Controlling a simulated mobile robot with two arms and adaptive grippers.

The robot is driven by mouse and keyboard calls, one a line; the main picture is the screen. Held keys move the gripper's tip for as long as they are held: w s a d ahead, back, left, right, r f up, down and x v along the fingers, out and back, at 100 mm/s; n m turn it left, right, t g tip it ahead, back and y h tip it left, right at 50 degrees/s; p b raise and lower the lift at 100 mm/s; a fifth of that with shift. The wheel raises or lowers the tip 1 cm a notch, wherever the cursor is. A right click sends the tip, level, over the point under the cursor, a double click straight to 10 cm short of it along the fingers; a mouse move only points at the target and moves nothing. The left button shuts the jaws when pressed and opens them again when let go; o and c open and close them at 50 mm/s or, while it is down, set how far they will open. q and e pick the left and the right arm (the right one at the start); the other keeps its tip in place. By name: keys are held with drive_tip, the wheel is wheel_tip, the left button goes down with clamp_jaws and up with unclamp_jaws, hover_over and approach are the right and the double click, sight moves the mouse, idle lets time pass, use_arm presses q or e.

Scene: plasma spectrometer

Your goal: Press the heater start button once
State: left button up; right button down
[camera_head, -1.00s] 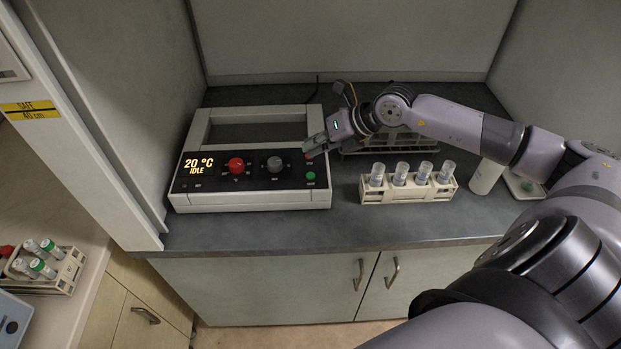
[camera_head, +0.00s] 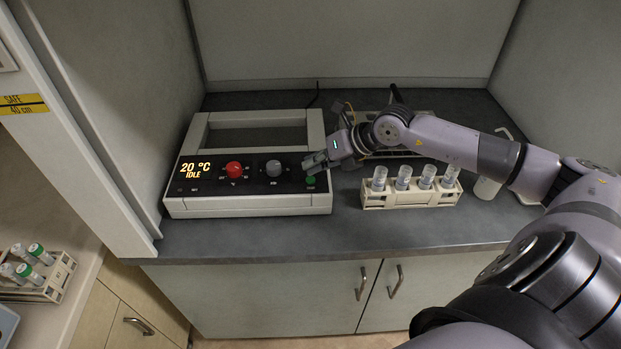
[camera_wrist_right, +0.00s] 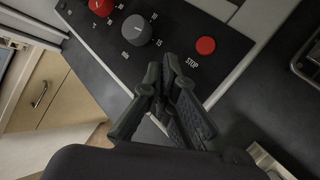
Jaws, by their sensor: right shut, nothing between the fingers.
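The heater (camera_head: 245,208) is a white box with a black sloped panel on the bench. Its display (camera_head: 196,169) reads 20 °C and IDLE. The panel has a red knob (camera_head: 234,169), a grey knob (camera_head: 273,168) and a green button (camera_head: 310,180) at its right end. My right gripper (camera_head: 308,165) is shut and empty, its tips just above and behind the green button in the head view; I cannot tell if they touch. In the right wrist view the red STOP button (camera_wrist_right: 205,45) and grey knob (camera_wrist_right: 137,30) show beyond the fingers; the green button is hidden. My left gripper is out of view.
A rack with several capped vials (camera_head: 410,197) stands right of the heater. A wire rack (camera_head: 385,152) is behind my right wrist, and a white bottle (camera_head: 487,187) stands farther right. Cabinet walls enclose the bench. Another vial rack (camera_head: 45,280) is at lower left.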

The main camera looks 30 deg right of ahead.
sight(312, 177)
drive_tip(key=shift+f, duration=0.1)
idle(0.7)
drive_tip(key=shift+f+b, duration=0.3)
drive_tip(key=shift+b, duration=0.15)
drive_tip(key=shift+f+b, duration=0.4)
idle(0.5)
drive_tip(key=shift+r, duration=0.1)
drive_tip(key=shift+r+p, duration=0.4)
drive_tip(key=shift+r, duration=0.35)
drive_tip(key=shift+r+p, duration=1.45)
drive_tip(key=shift+r, duration=1.05)
drive_tip(key=shift+a, duration=0.1)
